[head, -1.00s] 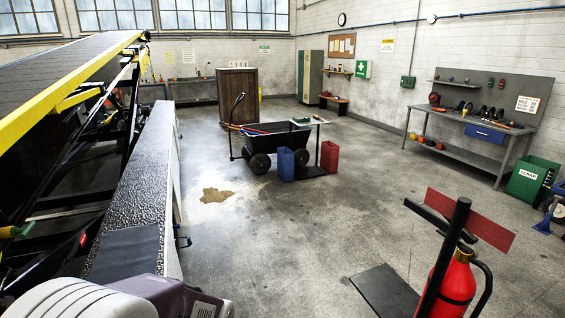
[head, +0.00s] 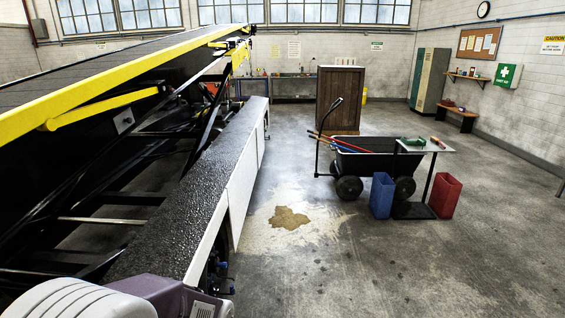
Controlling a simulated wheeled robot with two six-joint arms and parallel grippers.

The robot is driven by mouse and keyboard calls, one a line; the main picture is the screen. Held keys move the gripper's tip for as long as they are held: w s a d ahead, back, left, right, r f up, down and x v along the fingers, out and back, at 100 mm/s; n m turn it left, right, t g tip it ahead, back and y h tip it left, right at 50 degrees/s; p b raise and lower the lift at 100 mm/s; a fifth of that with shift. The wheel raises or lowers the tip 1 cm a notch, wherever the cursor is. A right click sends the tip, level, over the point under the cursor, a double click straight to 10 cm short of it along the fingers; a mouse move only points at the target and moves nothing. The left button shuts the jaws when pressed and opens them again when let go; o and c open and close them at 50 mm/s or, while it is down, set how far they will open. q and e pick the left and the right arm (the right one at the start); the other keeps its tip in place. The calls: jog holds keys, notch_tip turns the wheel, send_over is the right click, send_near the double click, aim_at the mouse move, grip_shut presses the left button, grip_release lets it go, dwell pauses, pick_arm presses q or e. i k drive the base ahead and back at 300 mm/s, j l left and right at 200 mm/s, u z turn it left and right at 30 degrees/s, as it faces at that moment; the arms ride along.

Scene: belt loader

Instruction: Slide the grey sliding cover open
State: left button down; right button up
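The belt loader (head: 175,220) fills the left side of the head view, with a sloping dark belt and yellow rails (head: 110,80). Pale grey panels (head: 241,188) line the side of its long black-topped body. I cannot tell whether one of these panels is the grey sliding cover. No handle or open gap is clear on them from here. Some dark parts show low at the near end of the body. Neither of my grippers is in view.
A black cart (head: 372,163), a small side table (head: 427,147), a blue bin (head: 382,195) and a red bin (head: 445,196) stand right of centre. A brown stain (head: 288,218) marks the floor. The floor along the loader's right side is clear.

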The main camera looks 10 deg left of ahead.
aim_at(125, 119)
jog(key=i+u, duration=0.35)
jog(key=i+l+u, duration=0.1)
jog(key=i+u, duration=0.3)
jog(key=i+l+u, duration=0.35)
jog(key=i, duration=0.15)
jog(key=i+l+u, duration=0.35)
jog(key=i+j, duration=0.05)
jog(key=j, duration=0.05)
